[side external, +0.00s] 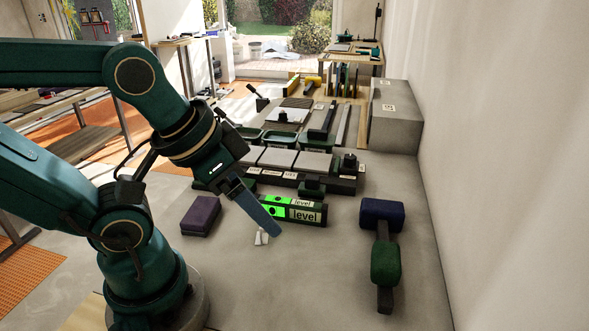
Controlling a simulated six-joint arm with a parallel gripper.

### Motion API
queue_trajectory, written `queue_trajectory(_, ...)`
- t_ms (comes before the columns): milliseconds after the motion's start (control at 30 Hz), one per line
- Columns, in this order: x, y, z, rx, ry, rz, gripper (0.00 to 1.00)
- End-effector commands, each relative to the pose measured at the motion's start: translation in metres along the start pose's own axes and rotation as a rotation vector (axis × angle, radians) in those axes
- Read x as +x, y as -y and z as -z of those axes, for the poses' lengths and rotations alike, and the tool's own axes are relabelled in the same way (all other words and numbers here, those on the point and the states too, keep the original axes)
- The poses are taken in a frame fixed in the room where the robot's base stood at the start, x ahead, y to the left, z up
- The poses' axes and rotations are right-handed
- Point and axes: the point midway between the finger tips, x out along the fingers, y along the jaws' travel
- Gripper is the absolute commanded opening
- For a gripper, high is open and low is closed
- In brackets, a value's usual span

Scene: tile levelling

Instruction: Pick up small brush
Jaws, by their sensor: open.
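I cannot pick out the small brush for sure in the side external view. A small dark tool with a raised handle (258,101) stands beyond the green trays, but it is too small to tell what it is. My gripper (269,226) is open and points down to the right over the near floor, in front of the bright green level (292,209). One long blue-grey finger shows clearly; the other is hidden or lined up with it. I see nothing held. Small white pieces (261,237) lie just below the fingertips.
A purple block (201,215) lies left of the level. A mallet with a blue head (382,212) and green grip lies at the right. Dark green trays (283,139) and grey tiles (277,158) sit behind. A grey block (396,115) stands by the wall. The front floor is clear.

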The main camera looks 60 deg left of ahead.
Motion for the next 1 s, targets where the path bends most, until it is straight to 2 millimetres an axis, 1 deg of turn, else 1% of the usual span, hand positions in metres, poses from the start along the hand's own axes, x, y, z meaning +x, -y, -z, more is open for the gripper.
queue_trajectory(200,0.000,0.000,0.001,-0.002,-0.006,0.000,0.75)
queue_trajectory(267,0.000,0.000,0.007,-0.005,-0.033,-0.001,0.75)
queue_trajectory(300,-0.001,-0.001,0.014,-0.011,-0.065,-0.006,0.75)
queue_trajectory(367,-0.003,-0.004,0.031,-0.029,-0.141,-0.021,0.75)
queue_trajectory(533,-0.011,-0.012,0.099,-0.137,-0.401,-0.086,0.75)
queue_trajectory(600,-0.011,-0.011,0.126,-0.199,-0.488,-0.104,0.75)
queue_trajectory(667,-0.008,-0.007,0.148,-0.258,-0.553,-0.111,0.75)
queue_trajectory(700,-0.005,-0.003,0.161,-0.298,-0.593,-0.109,0.75)
queue_trajectory(800,0.006,0.013,0.189,-0.399,-0.683,-0.083,0.75)
queue_trajectory(900,0.022,0.034,0.208,-0.494,-0.759,-0.027,0.75)
queue_trajectory(1000,0.042,0.057,0.217,-0.569,-0.818,0.054,0.75)
